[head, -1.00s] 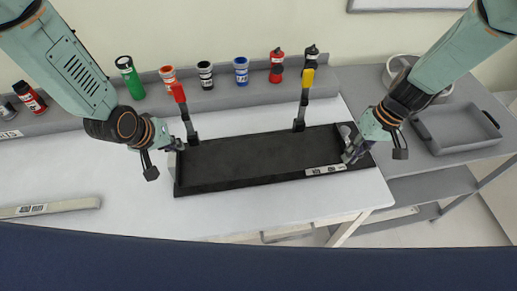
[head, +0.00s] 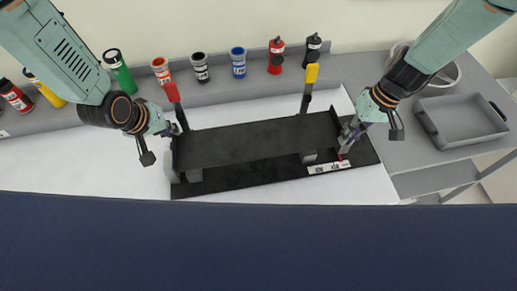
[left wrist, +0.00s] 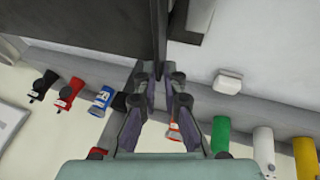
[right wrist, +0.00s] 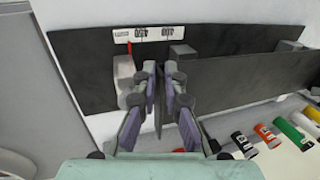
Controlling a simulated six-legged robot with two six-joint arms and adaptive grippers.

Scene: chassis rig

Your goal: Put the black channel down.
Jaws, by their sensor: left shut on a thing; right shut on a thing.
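The black channel (head: 250,140) is a long dark piece held roughly level between my grippers, over a black base plate (head: 270,181). Grey blocks (head: 310,157) on the plate show below its front edge, so it appears raised. My left gripper (head: 174,132) is shut on its left end; the left wrist view shows the fingertips (left wrist: 161,72) on a thin dark wall of the channel (left wrist: 85,25). My right gripper (head: 346,137) is shut on its right end; the right wrist view shows the fingertips (right wrist: 160,75) on the channel's end wall (right wrist: 235,85). The channel hides the plate's rear.
A red-handled clamp (head: 172,92) and a yellow-handled clamp (head: 311,75) stand behind the channel. Several coloured bottles line the grey back ledge. A grey tray (head: 462,121) sits on a side table at the right. The white table is clear left of the plate.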

